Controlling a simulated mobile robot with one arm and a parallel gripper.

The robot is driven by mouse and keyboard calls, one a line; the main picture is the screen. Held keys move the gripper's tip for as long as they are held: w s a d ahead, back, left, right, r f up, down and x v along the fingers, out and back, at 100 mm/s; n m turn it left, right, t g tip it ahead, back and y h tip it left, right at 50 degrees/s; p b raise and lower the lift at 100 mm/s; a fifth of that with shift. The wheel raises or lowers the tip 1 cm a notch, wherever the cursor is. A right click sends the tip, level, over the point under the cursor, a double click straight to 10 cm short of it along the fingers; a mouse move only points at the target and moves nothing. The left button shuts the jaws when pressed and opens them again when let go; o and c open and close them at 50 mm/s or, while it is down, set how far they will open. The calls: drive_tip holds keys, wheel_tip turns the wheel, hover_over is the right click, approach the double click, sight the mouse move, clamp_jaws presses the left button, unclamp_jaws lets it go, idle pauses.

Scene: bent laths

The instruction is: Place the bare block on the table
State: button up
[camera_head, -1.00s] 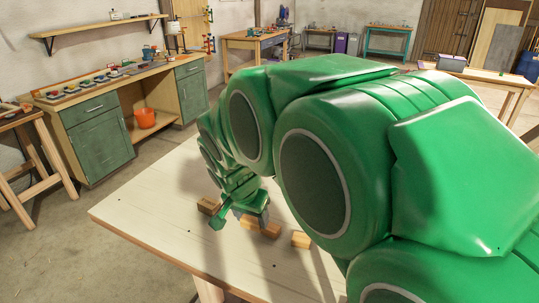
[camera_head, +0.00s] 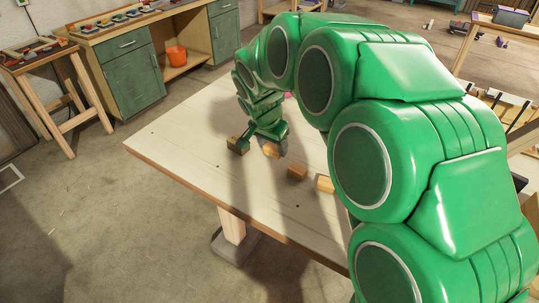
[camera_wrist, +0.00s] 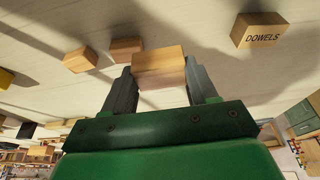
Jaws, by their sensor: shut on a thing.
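A plain wooden block (camera_wrist: 160,62) sits between the two fingers of my gripper (camera_wrist: 160,72) in the wrist view, and the fingers are shut on it. No label shows on its visible face. In the head view my gripper (camera_head: 262,142) is low over the pale wooden table (camera_head: 190,165), and the held block (camera_head: 272,152) shows partly beside a finger. I cannot tell whether it touches the table.
A block labelled DOWELS (camera_wrist: 260,31) lies to the right in the wrist view. Two other blocks (camera_head: 297,172) (camera_head: 326,184) lie nearby on the table. The table's left part is clear. An orange bucket (camera_head: 176,56) stands under the far bench.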

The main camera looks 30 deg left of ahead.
hover_over(271, 162)
drive_tip(key=s, duration=0.1)
wheel_tip(271, 162, down, 6)
drive_tip(key=shift+s+f, duration=0.1)
drive_tip(key=shift+s, duration=0.05)
drive_tip(key=shift+f, duration=1.6)
drive_tip(key=shift+f, duration=0.1)
drive_tip(key=o, duration=1.1)
drive_tip(key=v, duration=1.2)
